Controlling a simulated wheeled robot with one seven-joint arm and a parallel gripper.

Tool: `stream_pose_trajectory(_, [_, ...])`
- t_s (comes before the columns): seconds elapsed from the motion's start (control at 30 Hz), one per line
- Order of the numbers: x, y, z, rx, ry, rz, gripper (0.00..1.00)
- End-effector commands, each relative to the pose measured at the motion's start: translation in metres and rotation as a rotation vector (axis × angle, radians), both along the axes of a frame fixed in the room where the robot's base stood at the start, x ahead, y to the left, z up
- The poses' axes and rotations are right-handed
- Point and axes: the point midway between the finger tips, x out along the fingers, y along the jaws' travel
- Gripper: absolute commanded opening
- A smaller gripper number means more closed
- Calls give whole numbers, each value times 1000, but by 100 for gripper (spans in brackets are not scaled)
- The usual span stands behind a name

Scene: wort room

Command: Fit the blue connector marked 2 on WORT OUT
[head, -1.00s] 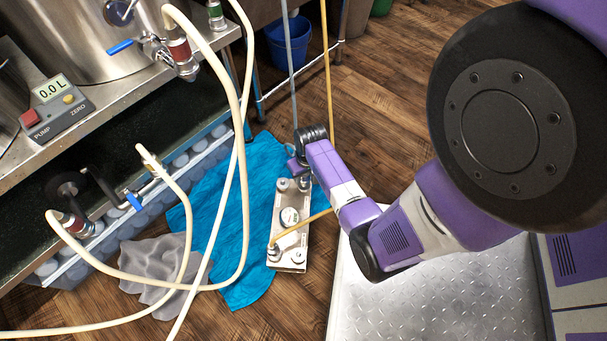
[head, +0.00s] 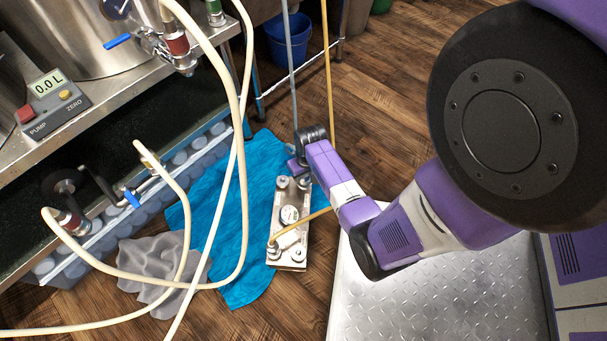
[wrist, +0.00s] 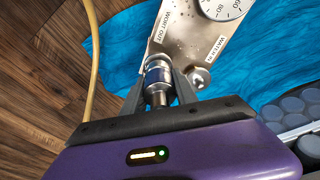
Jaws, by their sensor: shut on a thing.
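The plate chiller (head: 292,213), a pale metal plate with a round dial, lies on the blue cloth. In the wrist view its face (wrist: 187,38) shows the WORT OUT label (wrist: 161,28) and the WATER IN label (wrist: 215,47). My gripper (wrist: 160,84) is shut on a metal connector with a blue band (wrist: 158,73), at the WORT OUT corner. The connector is lined up with that corner; I cannot tell whether it is seated on the port. Its number is not visible. In the head view my gripper (head: 298,167) is at the chiller's far end and hides the connector.
A bare metal stub (wrist: 200,78) sits close right of my fingers. A yellow hose (wrist: 92,45) runs past on the left. Cream hoses (head: 241,150) loop before the steel bench. A grey cloth (head: 155,265) and blue bucket (head: 290,38) are on the wooden floor.

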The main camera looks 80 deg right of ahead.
Motion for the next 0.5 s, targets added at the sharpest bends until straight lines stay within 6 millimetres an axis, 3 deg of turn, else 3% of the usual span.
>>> stream_pose_trajectory(0.37, [0, 0, -7, 0, 0, 0, 0])
stream_pose_trajectory(0.4, [0, 0, -6, 0, 0, 0, 42])
stream_pose_trajectory(0.5, [0, 0, -6, 0, 0, 0, 60])
